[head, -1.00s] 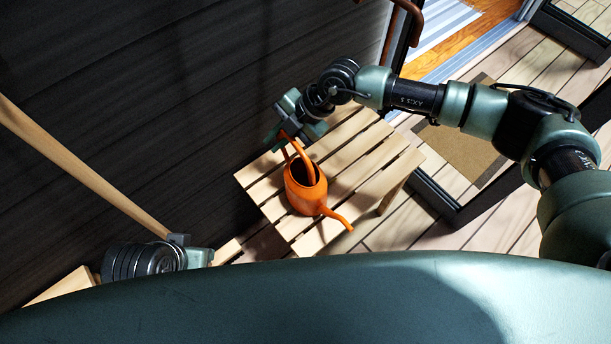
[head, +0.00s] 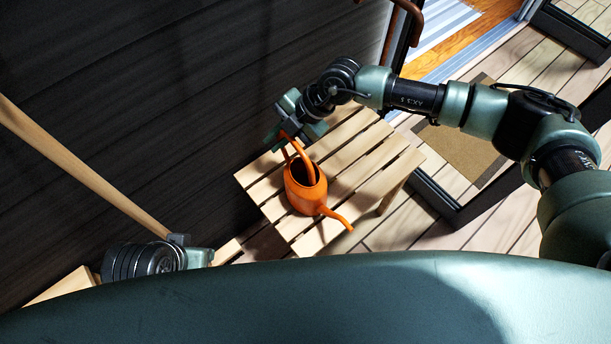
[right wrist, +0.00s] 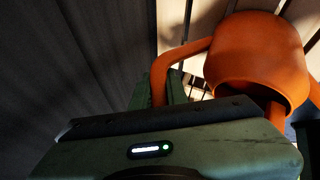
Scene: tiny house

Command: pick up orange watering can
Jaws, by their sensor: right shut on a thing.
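The orange watering can (head: 304,193) is at the slatted wooden table, its spout pointing to the lower right. I cannot tell whether its base touches the slats. My right gripper (head: 284,137) is shut on the top of the can's handle, at the table's far left edge. In the right wrist view the can's body (right wrist: 256,50) is at the upper right, and its handle curves down between the green fingers of my right gripper (right wrist: 163,90). My left gripper (head: 190,252) shows only in part at the lower left; its fingertips are not clear.
The slatted table (head: 376,160) stands against a dark plank wall (head: 150,90). A wooden pole (head: 85,165) slants at the left. A brown doormat (head: 460,150) lies on the deck by a dark-framed glass door at the right. Deck boards (head: 400,230) are clear below the table.

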